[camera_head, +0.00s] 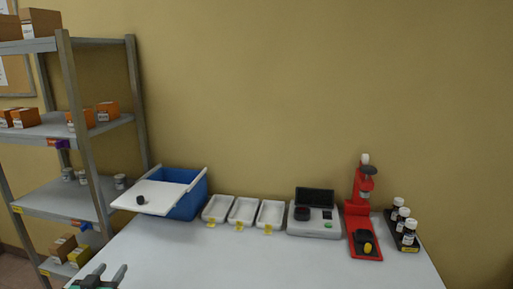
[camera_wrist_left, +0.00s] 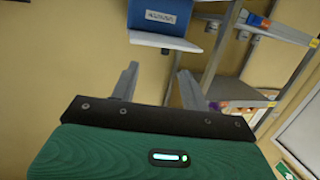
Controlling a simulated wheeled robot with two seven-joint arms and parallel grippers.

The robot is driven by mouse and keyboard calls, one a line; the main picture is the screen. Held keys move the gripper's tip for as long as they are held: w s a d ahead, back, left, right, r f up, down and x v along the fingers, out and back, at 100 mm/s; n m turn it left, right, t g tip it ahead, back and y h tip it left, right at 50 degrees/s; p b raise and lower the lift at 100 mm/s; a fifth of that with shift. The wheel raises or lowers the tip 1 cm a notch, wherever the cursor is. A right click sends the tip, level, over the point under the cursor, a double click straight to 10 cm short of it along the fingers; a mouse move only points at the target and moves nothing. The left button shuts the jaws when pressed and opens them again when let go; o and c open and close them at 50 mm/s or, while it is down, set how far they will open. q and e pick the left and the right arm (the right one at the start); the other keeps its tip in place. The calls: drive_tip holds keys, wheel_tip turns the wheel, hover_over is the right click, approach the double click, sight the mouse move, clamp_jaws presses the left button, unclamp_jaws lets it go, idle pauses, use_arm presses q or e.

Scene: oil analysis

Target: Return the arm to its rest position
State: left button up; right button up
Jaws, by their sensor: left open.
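My left gripper (camera_head: 108,274) shows at the bottom left of the head view, by the table's left front part. It is open with nothing between its fingers. In the left wrist view its two grey fingers (camera_wrist_left: 154,85) stand apart, with the wall and the blue box beyond them. My right gripper is in neither view.
The table (camera_head: 250,265) has a clear front. Along its back stand a blue box (camera_head: 190,205) with a white lid (camera_head: 160,198), white trays (camera_head: 243,211), a scale (camera_head: 314,225), a red device (camera_head: 357,213) and bottles (camera_head: 402,222). A shelf rack (camera_head: 75,120) stands left.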

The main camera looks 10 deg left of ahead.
use_arm(q)
drive_tip(key=s+d+f+m+g+h, duration=0.15)
drive_tip(key=s+d+f+g, duration=0.45)
drive_tip(key=s+d+f, duration=0.6)
drive_tip(key=s+d+f+m+g, duration=0.1)
drive_tip(key=s+d+f+g, duration=0.3)
drive_tip(key=s, duration=0.4)
drive_tip(key=s+d+f+m+g, duration=0.1)
drive_tip(key=s+d+f+g, duration=0.15)
drive_tip(key=s+d, duration=0.5)
wheel_tip(320, 180, down, 29)
drive_tip(key=s+a+g, duration=0.1)
drive_tip(key=a+g, duration=0.1)
drive_tip(key=s+a+f, duration=0.3)
drive_tip(key=s+f, duration=1.6)
drive_tip(key=f, duration=0.1)
drive_tip(key=shift+s+f+g, duration=0.2)
drive_tip(key=shift+s+g, duration=0.05)
drive_tip(key=shift+g, duration=0.2)
drive_tip(key=shift+m+h, duration=0.25)
